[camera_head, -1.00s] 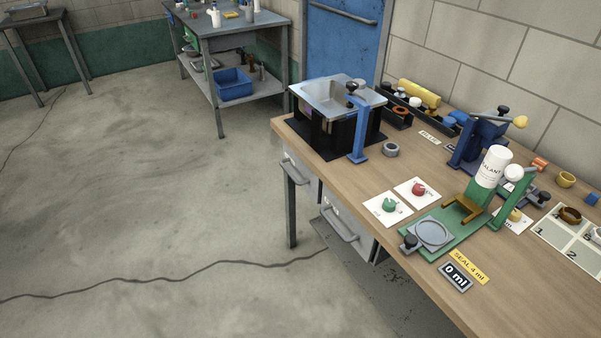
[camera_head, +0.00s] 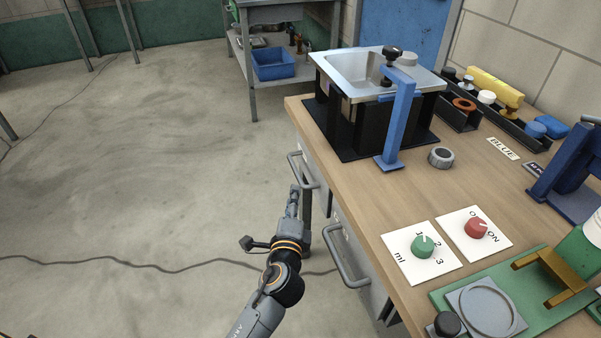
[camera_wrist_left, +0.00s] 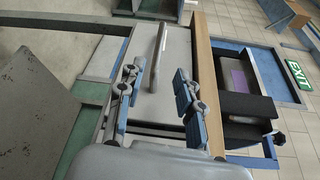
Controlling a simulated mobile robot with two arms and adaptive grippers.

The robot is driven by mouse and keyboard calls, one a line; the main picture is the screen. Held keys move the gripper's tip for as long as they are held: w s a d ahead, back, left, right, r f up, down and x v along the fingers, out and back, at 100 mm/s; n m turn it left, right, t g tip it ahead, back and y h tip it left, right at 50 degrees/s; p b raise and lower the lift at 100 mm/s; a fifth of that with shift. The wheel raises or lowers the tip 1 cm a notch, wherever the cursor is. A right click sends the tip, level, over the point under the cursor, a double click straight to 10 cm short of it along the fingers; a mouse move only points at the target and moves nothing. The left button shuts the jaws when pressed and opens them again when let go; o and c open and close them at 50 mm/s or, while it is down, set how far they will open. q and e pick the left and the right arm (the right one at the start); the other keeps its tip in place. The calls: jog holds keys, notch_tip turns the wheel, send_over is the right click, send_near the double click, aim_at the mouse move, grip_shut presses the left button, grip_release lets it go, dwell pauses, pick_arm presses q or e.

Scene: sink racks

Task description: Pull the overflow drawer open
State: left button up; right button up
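Two grey drawers with bar handles are under the wooden bench's front edge. The far drawer's handle (camera_head: 301,170) and the nearer drawer's handle (camera_head: 346,256) both show in the head view. No label tells me which is the overflow drawer. My left gripper (camera_head: 294,197) is just in front of and below the far handle. In the left wrist view my left gripper (camera_wrist_left: 156,78) is open, its blue-grey fingers spread apart. A handle (camera_wrist_left: 158,55) on a grey drawer front (camera_wrist_left: 172,85) lies ahead between them, apparently not gripped. My right gripper is not in view.
The bench top (camera_head: 365,195) holds a metal sink (camera_head: 350,70) on a black stand, a blue post (camera_head: 398,120), a green dial (camera_head: 423,246) and a red dial (camera_head: 476,228). A bench leg stands behind my gripper.

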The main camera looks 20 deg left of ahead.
aim_at(297, 171)
pick_arm(q)
jog(key=b+x, duration=0.1)
jog(key=x, duration=0.9)
jog(key=shift+f, duration=0.15)
jog(key=shift+w, duration=0.6)
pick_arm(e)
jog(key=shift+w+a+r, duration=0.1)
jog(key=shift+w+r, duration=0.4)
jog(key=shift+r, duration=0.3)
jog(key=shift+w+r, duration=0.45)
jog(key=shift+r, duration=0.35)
pick_arm(q)
grip_shut()
